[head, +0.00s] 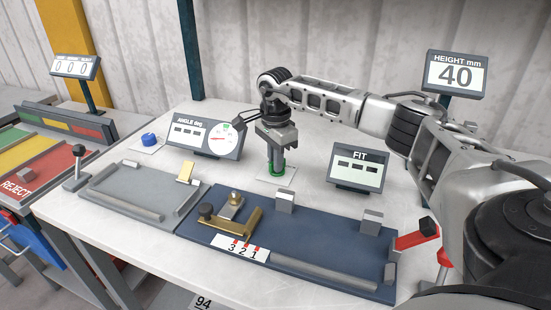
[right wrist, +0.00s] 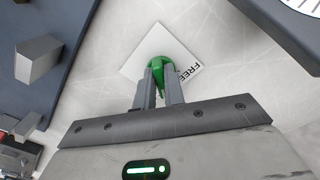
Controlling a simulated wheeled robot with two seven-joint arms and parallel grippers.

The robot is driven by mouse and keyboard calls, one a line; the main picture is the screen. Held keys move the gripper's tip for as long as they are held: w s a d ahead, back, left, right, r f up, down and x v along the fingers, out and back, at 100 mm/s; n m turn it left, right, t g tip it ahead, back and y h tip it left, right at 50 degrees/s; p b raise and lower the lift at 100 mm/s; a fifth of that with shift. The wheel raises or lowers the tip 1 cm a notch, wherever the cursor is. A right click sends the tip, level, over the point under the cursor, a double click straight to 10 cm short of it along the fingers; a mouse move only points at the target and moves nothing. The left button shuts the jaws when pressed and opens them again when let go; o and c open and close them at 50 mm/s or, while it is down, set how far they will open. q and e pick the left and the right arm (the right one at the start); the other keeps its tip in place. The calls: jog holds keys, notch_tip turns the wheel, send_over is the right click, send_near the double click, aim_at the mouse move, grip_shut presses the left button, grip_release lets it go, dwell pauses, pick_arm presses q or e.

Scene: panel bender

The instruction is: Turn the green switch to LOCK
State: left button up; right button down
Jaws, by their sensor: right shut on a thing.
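The green switch (head: 277,168) stands on a white label plate (head: 288,179) on the table, below my right gripper (head: 277,158). In the right wrist view the round green switch (right wrist: 163,65) sits on the same white plate (right wrist: 143,53), where the word FREE reads along one side. My right gripper (right wrist: 160,85) points down, and its two fingers are shut on the green switch. The fingers hide part of the switch. No LOCK marking is visible. My left gripper is not in view.
An ANGLE display with a dial (head: 205,137) stands left of the switch and a FIT display (head: 357,169) right of it. In front lie a dark blue fixture plate (head: 310,235) with raised blocks and a grey plate (head: 125,200). A blue button (head: 149,139) is farther left.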

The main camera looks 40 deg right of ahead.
jog(key=shift+d+r, duration=0.1)
jog(key=shift+d, duration=0.05)
jog(key=c, duration=1.5)
grip_release()
notch_tip(320, 180, up, 16)
jog(key=shift+f+b, duration=0.1)
jog(key=shift+b, duration=0.35)
